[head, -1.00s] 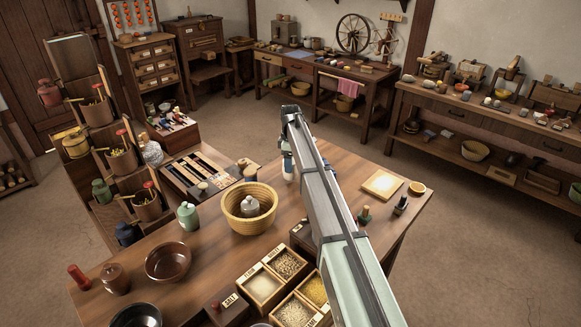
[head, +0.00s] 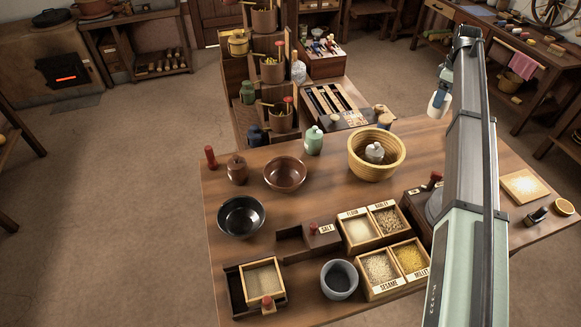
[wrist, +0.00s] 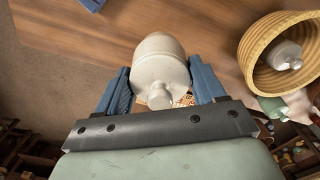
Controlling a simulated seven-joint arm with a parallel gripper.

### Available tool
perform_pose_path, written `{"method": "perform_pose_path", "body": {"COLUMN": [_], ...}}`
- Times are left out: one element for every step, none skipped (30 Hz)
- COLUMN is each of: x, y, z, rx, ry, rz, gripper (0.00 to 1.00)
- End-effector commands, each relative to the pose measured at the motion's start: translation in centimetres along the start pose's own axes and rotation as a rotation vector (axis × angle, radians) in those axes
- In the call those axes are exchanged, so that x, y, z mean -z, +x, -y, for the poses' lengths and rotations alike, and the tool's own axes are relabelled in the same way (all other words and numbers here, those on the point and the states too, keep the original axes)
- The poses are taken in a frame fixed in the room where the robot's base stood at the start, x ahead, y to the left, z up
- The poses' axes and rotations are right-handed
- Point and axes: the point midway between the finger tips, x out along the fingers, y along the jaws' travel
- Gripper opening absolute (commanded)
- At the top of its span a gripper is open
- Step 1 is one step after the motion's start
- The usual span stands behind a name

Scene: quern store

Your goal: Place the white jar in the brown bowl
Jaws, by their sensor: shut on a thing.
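My gripper (head: 440,92) is shut on a white jar (wrist: 160,65), held between its blue fingers (wrist: 118,92) in the wrist view. In the head view the held jar (head: 437,104) hangs right of the woven basket, apart from it. The arm partly hides the gripper. The brown bowl (head: 285,174) is glossy and looks empty. It stands on the table left of the basket, well away from my gripper.
The yellow woven basket (head: 359,166) holds another white jar (head: 375,152) and lies between my gripper and the brown bowl. A green jar (head: 314,141), a brown lidded pot (head: 237,170) and a black bowl (head: 240,217) stand near the brown bowl. Grain boxes (head: 379,241) are in front.

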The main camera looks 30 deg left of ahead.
Motion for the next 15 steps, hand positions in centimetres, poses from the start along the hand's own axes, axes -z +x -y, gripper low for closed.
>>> {"method": "perform_pose_path", "body": {"x": [0.1,0.1,0.1,0.1,0.3,1.0,1.4,1.9,2.5,2.9,3.5,4.2,4.7,5.3,6.2], "y": [-1.1,-1.6,-2.3,-2.8,-2.9,-2.7,-2.7,-2.7,-2.7,-2.7,-2.7,-2.7,-2.7,-2.7,-2.8], "z": [-0.1,-0.1,-0.1,-0.1,0.3,1.1,1.6,2.0,2.6,3.1,3.7,4.5,5.1,5.8,6.9], "rx": [-0.003,-0.003,-0.002,-0.002,-0.001,0.0,0.0,0.0,0.0,0.0,-0.001,-0.001,-0.001,-0.001,-0.001], "ry": [0.0,0.0,0.0,0.0,-0.002,-0.004,-0.006,-0.007,-0.007,-0.007,-0.009,-0.011,-0.011,-0.012,-0.015], "rz": [-0.001,-0.001,-0.001,-0.001,-0.001,0.0,0.0,0.0,0.0,0.0,0.0,0.0,0.0,-0.001,-0.001], "gripper": [0.24,0.24,0.24,0.24,0.24,0.24,0.24,0.24,0.24,0.24,0.24,0.24,0.24,0.24,0.24]}}
